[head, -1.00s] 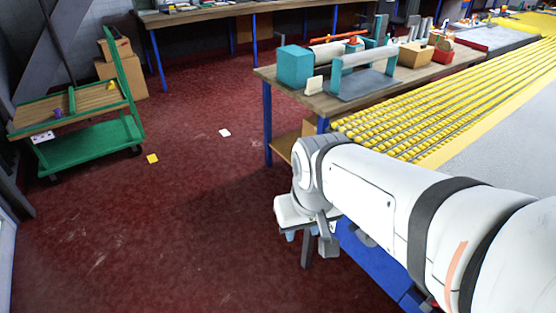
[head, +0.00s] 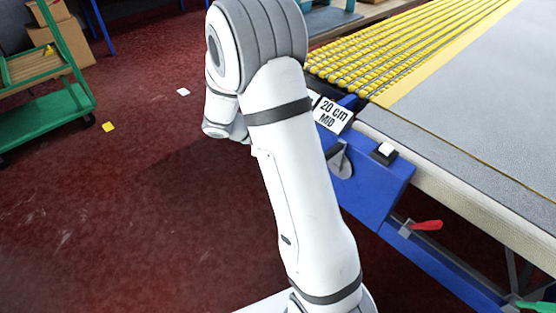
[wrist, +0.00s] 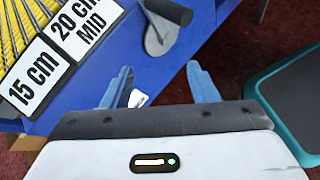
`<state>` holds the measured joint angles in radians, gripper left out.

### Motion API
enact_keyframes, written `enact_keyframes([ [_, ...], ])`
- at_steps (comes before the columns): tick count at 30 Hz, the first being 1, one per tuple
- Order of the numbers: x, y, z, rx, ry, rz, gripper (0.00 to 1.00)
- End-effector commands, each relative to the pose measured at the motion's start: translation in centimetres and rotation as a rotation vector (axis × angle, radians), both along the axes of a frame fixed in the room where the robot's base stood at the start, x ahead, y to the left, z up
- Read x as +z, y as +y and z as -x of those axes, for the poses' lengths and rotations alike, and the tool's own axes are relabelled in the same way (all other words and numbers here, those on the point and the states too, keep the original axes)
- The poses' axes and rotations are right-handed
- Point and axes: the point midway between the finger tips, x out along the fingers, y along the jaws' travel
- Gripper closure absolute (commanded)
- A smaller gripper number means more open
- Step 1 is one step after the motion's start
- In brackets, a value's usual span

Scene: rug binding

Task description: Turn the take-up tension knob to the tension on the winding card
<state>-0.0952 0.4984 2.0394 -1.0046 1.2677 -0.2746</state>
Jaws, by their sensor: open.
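My gripper (wrist: 160,88) is open and empty in the wrist view, its two blue fingers wide apart. In the head view my arm hides it. Beyond the fingers, on the blue frame (wrist: 120,70), is a grey round part with a dark cylindrical handle (wrist: 162,32); it also shows in the head view (head: 341,160). I cannot tell whether it is the take-up tension knob. A small white piece (wrist: 137,98) shows beside the left finger, partly hidden. I cannot make out a winding card or a tension reading.
A "20 cm MID" label (head: 327,113) and a "15 cm" label (wrist: 35,78) sit by the yellow rollers (head: 370,60). The blue frame carries a white button box (head: 384,153) and a red lever (head: 427,225). A teal-rimmed bin (wrist: 262,100) is right of my gripper. Red floor at left is mostly clear.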

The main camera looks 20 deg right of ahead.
Motion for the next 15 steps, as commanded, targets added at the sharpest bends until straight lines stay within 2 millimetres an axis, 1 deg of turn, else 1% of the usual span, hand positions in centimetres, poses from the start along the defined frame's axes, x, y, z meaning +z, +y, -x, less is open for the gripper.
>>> enact_keyframes([
  [1, -2.9, -0.3, -1.4, 0.055, 0.06, 0.05, 0.47],
  [5, -7.8, -0.8, -5.2, 0.206, 0.196, 0.186, 0.47],
  [6, -9.4, -0.9, -6.3, 0.253, 0.236, 0.228, 0.47],
  [8, -12.0, -0.8, -7.9, 0.322, 0.295, 0.289, 0.47],
  [9, -13.8, -0.7, -8.9, 0.369, 0.332, 0.33, 0.47],
  [11, -16.3, -0.5, -10.2, 0.437, 0.383, 0.387, 0.47],
  [12, -17.9, -0.2, -11.0, 0.479, 0.414, 0.422, 0.47],
  [15, -21.5, 0.3, -12.5, 0.569, 0.475, 0.499, 0.47],
])
